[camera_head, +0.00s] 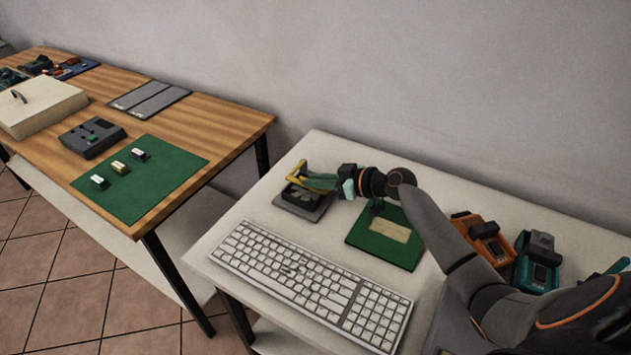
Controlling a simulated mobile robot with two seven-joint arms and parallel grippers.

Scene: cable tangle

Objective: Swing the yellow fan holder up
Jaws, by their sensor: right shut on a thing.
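The yellow fan holder (297,170) is a thin yellow frame on the white table. It stands tilted up above a dark fan unit (303,195) on a grey base. My right gripper (318,181) reaches in from the right, and its teal fingers are shut on the yellow fan holder. The fingers hide part of the holder and of the fan, so the exact grip point is hard to see. My left gripper is not in view.
A white keyboard (310,285) lies along the table's front. A green board (385,240) with a tan label lies under my right arm. Orange (490,240) and teal (538,262) devices stand at right. A wooden table (190,120) stands at left, beyond a gap.

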